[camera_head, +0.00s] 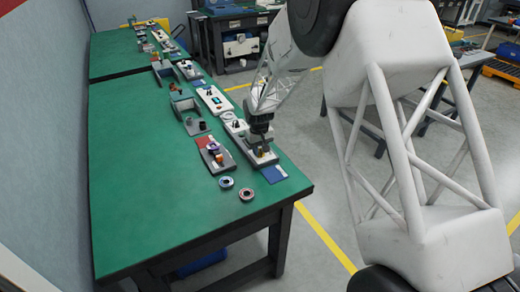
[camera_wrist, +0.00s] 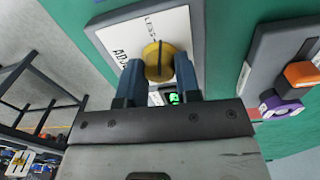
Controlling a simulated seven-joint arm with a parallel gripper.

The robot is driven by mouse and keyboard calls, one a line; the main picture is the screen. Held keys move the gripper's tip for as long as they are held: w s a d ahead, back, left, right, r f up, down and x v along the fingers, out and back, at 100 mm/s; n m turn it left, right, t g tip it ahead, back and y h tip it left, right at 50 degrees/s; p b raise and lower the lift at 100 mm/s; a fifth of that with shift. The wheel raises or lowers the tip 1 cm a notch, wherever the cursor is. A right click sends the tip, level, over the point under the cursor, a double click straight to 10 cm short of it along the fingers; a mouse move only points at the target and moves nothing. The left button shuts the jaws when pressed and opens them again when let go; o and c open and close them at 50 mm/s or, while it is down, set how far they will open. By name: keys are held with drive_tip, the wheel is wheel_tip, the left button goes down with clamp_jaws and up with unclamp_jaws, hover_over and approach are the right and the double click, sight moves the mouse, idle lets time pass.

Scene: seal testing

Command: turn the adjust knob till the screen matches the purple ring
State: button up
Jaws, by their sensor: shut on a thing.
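My gripper (camera_wrist: 158,75) is shut on the yellow adjust knob (camera_wrist: 158,52), one blue-grey finger on each side of it. The knob sits on a white panel (camera_wrist: 110,35) with partly hidden lettering reading "LESS" and "ADJ". A small dark screen with a green mark (camera_wrist: 174,98) shows just below the knob, partly covered by my gripper; its reading cannot be made out. The purple ring (camera_wrist: 279,106) is on a grey device at the right of the wrist view, beside an orange block (camera_wrist: 301,74). In the head view my gripper (camera_head: 261,147) points down onto the panel device, right of the purple ring (camera_head: 213,147).
Two loose rings (camera_head: 226,182) (camera_head: 246,194) lie near the front of the green table (camera_head: 140,190). A blue pad (camera_head: 273,174) is by the right edge, a red one (camera_head: 204,141) further left. Several devices line the table behind my gripper. The table's left side is clear.

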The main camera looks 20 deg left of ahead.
sight(260, 150)
idle(0.4)
drive_tip(key=o, duration=0.9)
drive_tip(key=shift+r, duration=0.15)
drive_tip(key=shift+a+r, duration=0.1)
drive_tip(key=shift+r, duration=3.65)
drive_tip(key=shift+s+r, duration=0.1)
